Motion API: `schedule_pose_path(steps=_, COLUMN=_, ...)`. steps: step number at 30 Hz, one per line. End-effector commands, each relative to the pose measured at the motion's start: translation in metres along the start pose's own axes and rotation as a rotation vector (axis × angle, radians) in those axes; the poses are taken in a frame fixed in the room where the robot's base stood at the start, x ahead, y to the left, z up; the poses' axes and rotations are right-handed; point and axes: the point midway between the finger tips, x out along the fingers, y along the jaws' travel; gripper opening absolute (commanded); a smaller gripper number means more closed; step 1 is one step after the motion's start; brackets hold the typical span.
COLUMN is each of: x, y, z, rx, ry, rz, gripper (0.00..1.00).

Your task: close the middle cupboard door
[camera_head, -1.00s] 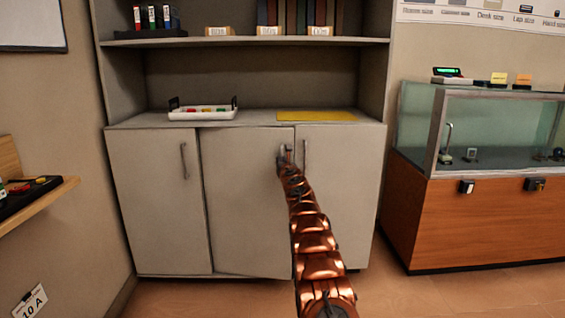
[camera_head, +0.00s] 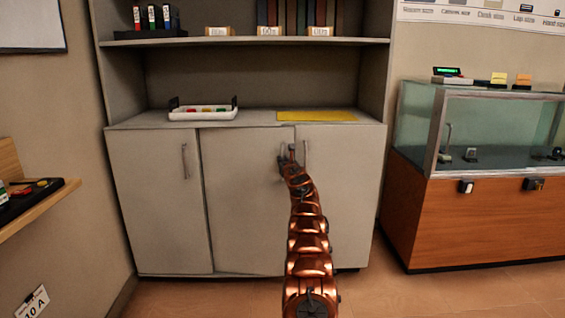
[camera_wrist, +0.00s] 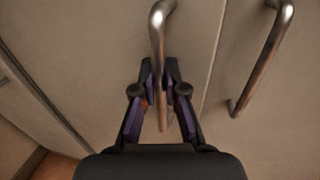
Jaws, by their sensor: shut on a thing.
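The middle cupboard door (camera_head: 243,205) is a plain grey-beige panel between two others. It looks nearly flush with them, its lower right corner slightly forward; how far it stands open I cannot tell exactly. Its metal bar handle (camera_wrist: 160,35) is upright near its right edge. My gripper (camera_wrist: 162,88) is shut around this handle, with one dark finger on each side. In the head view my gripper (camera_head: 288,160) is small at the door's upper right, and my arm hides the door's lower right edge.
The right door (camera_head: 345,190) has its own handle (camera_wrist: 265,55) close beside my gripper. The left door (camera_head: 155,205) is shut. A white tray (camera_head: 203,116) and a yellow mat (camera_head: 316,116) lie on the counter. A glass display case (camera_head: 475,215) stands right; floor in front is clear.

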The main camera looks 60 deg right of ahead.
Motion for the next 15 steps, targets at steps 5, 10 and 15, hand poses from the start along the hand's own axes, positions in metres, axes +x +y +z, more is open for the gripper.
schedule_pose_path(steps=5, x=-0.0018, y=-0.0082, z=0.0007, rx=0.001, ry=-0.002, rz=-0.012, gripper=0.00)
schedule_pose_path(steps=10, x=-0.0018, y=-0.0077, z=0.0008, rx=0.000, ry=-0.002, rz=-0.011, gripper=0.23)
schedule_pose_path(steps=15, x=-0.0010, y=-0.0040, z=0.0008, rx=0.000, ry=-0.001, rz=-0.006, gripper=0.23)
